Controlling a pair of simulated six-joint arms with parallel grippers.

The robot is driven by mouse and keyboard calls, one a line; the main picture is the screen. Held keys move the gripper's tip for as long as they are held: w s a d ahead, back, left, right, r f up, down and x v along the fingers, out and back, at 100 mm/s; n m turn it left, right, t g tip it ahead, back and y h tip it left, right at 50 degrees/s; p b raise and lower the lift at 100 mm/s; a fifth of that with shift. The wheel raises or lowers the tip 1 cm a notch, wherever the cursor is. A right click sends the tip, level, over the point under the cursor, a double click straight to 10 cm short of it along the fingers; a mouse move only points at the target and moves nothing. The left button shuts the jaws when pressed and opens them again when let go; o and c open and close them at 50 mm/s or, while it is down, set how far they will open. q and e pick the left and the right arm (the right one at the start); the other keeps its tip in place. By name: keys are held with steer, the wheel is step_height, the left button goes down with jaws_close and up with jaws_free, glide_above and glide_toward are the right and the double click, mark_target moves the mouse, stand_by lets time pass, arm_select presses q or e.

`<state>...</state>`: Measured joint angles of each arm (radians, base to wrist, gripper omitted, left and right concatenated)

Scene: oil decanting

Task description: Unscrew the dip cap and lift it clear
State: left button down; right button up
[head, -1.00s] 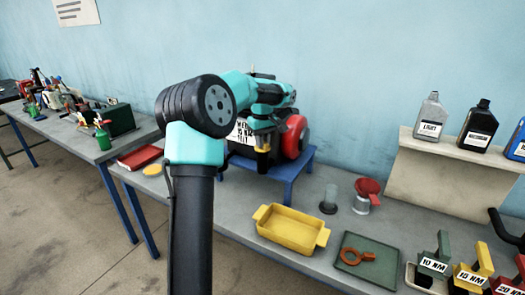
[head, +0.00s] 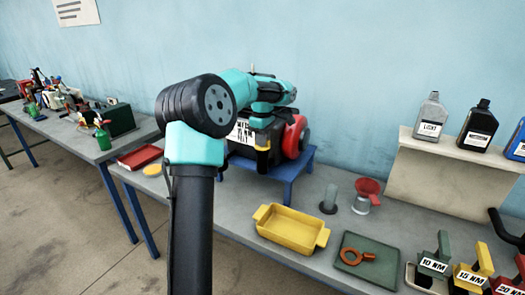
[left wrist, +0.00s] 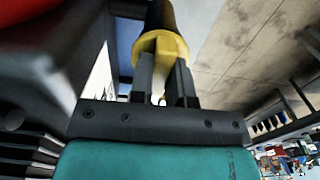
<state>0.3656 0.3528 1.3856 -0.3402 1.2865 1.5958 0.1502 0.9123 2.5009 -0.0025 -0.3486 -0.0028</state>
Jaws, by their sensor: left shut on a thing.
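The engine (head: 274,158) with a red round cover (head: 294,137) and a white label stands on a blue stand (head: 290,187). The yellow dip cap (head: 263,145) sits at its front, above a black neck (head: 262,160). My left gripper (head: 263,128) is above the cap, partly hidden by my wrist. In the left wrist view, my left gripper (left wrist: 162,78) has its fingers shut on the yellow cap (left wrist: 158,46), with the black neck (left wrist: 160,14) directly beyond it. I see no gap between cap and neck. My right gripper is not in view.
A yellow pan (head: 290,230) and a green mat (head: 370,276) with an orange wrench lie in front on the bench. A red funnel (head: 367,189) stands to the right. Oil bottles (head: 478,130) stand on a shelf. Labelled torque tools (head: 433,262) are at the lower right.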

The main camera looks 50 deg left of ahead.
arm_select(q)
steer(key=shift+r, duration=0.8)
step_height(320, 180, up, 12)
steer(key=shift+r, duration=0.2)
stand_by(1.3)
steer(key=shift+f, duration=0.1)
